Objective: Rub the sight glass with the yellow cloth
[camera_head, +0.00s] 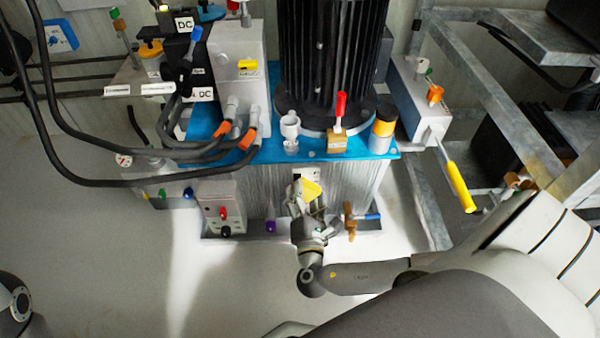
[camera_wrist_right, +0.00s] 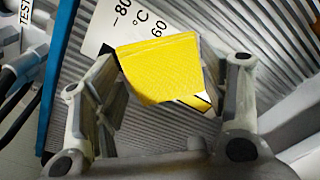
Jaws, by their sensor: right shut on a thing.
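The yellow cloth (camera_head: 312,189) is in my right gripper (camera_head: 304,200), in front of the ribbed face of the pump's tank. In the right wrist view the cloth (camera_wrist_right: 160,68) sits between the two fingers of the gripper (camera_wrist_right: 170,85), which is shut on it. Behind the cloth is the sight glass, a white plate (camera_wrist_right: 108,28) with a °C scale showing 80 and 60. The cloth hides its lower part. I cannot tell whether cloth and plate touch. The plate's top edge shows in the head view (camera_head: 303,172). My left gripper is out of view.
A blue-handled brass valve (camera_head: 362,217) stands just right of the gripper. A blue tank top (camera_head: 270,150) carries a red-handled valve (camera_head: 340,108). Black cables (camera_head: 110,180) hang at left.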

